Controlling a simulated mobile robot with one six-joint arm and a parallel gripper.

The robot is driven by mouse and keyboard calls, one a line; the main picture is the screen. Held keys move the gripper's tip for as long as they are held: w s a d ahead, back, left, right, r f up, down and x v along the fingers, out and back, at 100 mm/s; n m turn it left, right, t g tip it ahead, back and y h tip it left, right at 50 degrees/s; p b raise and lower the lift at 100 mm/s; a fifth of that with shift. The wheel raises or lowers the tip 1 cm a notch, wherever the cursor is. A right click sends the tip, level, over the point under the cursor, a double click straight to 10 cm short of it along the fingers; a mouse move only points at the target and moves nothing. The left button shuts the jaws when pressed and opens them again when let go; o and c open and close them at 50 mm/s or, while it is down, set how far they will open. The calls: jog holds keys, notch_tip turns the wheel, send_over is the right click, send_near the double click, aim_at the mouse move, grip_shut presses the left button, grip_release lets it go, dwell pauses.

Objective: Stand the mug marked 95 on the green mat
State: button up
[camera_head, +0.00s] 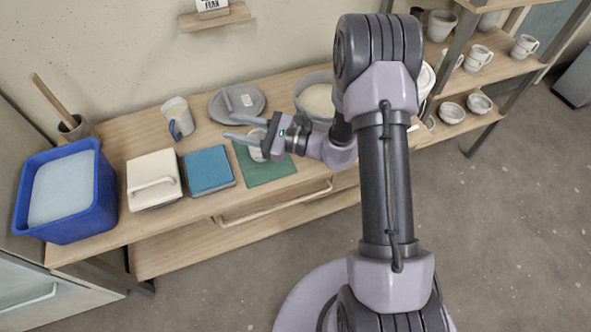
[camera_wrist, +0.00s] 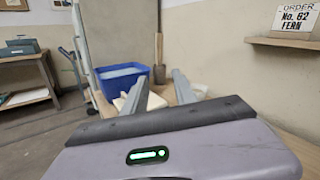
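A green mat (camera_head: 272,171) lies on the workbench. A pale, rounded thing (camera_head: 256,153) stands on it, partly hidden under my gripper; it may be a mug, but I see no number on it. A whitish mug (camera_head: 177,112) with a blue part stands further left on the bench; its marking is not legible. My gripper (camera_head: 232,127) reaches left above the far edge of the mat, its two fingers apart. The wrist view also shows the open gripper (camera_wrist: 158,86), with no held object between the fingers.
A blue tub (camera_head: 86,222), a cream lidded box (camera_head: 153,196) and a teal-topped block (camera_head: 209,171) stand left of the mat. A grey plate (camera_head: 258,97) and a glaze bucket (camera_head: 300,92) are behind. Shelves at right hold several mugs and bowls.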

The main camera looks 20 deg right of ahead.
jog(key=s+a+r+n+g+h, duration=0.1)
jog(key=s+a+r+n+g, duration=0.35)
jog(key=s, duration=0.25)
jog(key=s+a+r+n+g, duration=0.3)
jog(key=s+r+n+g, duration=0.2)
jog(key=s+r, duration=0.15)
jog(key=s+d+n+h, duration=0.5)
jog(key=s+n+h, duration=0.15)
jog(key=s, duration=0.45)
jog(key=s+d+r+n+t+h, duration=0.1)
jog(key=s+d+r+t+h, duration=0.1)
jog(key=d+t+h, duration=0.3)
jog(key=d+r, duration=0.1)
jog(key=d, duration=0.2)
jog(key=shift+s+r+n+h, duration=0.25)
jog(key=shift+s+n+h, duration=0.05)
jog(key=shift+n+h, duration=0.1)
